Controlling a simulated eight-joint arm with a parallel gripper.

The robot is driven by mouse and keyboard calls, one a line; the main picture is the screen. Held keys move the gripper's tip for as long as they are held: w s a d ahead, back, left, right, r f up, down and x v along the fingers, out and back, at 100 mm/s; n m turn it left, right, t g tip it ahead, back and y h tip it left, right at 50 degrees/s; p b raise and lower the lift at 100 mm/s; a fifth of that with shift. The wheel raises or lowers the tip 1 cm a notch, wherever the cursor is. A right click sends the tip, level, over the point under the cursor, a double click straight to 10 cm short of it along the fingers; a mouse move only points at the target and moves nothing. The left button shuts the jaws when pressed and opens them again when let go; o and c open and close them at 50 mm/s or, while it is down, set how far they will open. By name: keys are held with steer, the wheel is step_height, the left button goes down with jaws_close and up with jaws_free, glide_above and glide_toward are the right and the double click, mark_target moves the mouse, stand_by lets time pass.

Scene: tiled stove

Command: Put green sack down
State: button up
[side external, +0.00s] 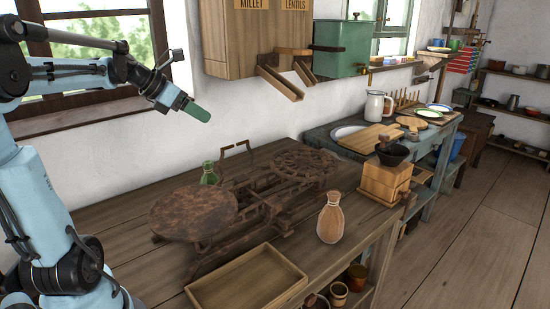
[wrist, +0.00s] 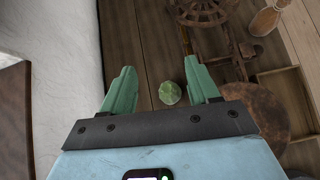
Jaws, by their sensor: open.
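The green sack (side external: 209,173) stands on the wooden table behind the rusty scale, near the wall, partly hidden by the scale's round plate. In the wrist view the green sack (wrist: 170,92) shows from above, on the boards between the two green fingers in the picture. My gripper (side external: 197,112) is high above the table, up and slightly left of the sack in the side view, and apart from it. The wrist view shows my gripper (wrist: 160,68) with its fingers spread and nothing held.
The rusty scale (side external: 235,200) fills the table's middle. An empty wooden tray (side external: 247,279) lies at the front, and a tan sack (side external: 331,218) stands at the right. A wooden dispenser (side external: 258,40) hangs on the wall. Bare table shows left of the scale.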

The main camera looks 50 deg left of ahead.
steer(key=w+m+g, duration=0.1)
steer(key=g, duration=0.2)
steer(key=m+g, duration=0.2)
steer(key=g, duration=0.4)
glide_above(207, 163)
steer(key=s, duration=0.2)
step_height(207, 163, down, 5)
steer(key=shift+m, duration=0.3)
steer(key=f, duration=0.3)
steer(key=w+f, duration=0.1)
steer(key=f, duration=0.3)
steer(key=w+f, duration=0.1)
steer(key=f, duration=0.3)
steer(key=shift+d+f, duration=0.1)
steer(key=shift+f, duration=0.15)
jaws_close()
